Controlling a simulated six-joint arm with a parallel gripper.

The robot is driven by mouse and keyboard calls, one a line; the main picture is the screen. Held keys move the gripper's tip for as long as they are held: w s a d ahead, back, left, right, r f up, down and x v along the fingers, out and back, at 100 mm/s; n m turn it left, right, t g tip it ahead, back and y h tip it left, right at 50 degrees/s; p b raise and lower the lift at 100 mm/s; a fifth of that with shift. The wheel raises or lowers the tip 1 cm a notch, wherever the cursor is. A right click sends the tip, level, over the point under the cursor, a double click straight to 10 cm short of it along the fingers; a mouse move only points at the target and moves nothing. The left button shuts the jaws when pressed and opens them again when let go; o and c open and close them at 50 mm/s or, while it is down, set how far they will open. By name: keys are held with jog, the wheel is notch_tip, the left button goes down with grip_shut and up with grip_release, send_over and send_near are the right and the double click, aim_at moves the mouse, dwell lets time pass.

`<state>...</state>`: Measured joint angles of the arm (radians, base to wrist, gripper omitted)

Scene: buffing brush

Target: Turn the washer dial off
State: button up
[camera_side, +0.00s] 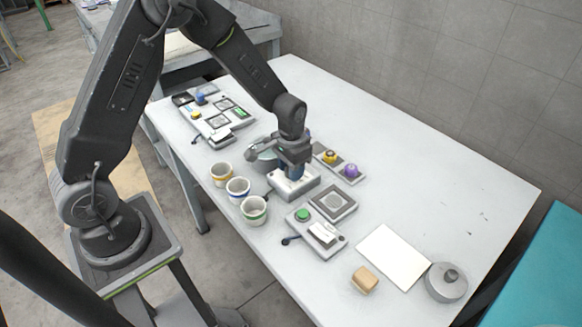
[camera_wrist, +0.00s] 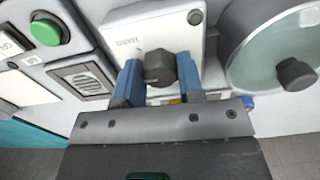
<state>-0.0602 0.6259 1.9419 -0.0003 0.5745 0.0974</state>
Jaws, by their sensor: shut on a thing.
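A white box with printed lettering (camera_wrist: 135,32), likely the washer unit, carries a dark faceted dial (camera_wrist: 160,68). In the side view the box (camera_side: 283,186) stands mid-table, partly hidden under my gripper (camera_side: 296,170). In the wrist view the two blue fingers of my gripper (camera_wrist: 158,80) stand on either side of the dial and are shut on it. The dial's pointer and marked settings cannot be made out. In the side view the dial is hidden by the fingers.
A round glass lid (camera_wrist: 255,50) with a dark knob is close to the box. Three cups (camera_side: 238,189) stand in front-left. A green-button box (camera_side: 303,215), a grille plate (camera_side: 333,204) and a panel with yellow and purple knobs (camera_side: 351,171) are nearby. The back right is clear.

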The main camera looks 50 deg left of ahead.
dwell(0.3)
jog(key=o, duration=0.9)
notch_tip(320, 180, up, 14)
jog(key=shift+f, duration=0.1)
dwell(0.4)
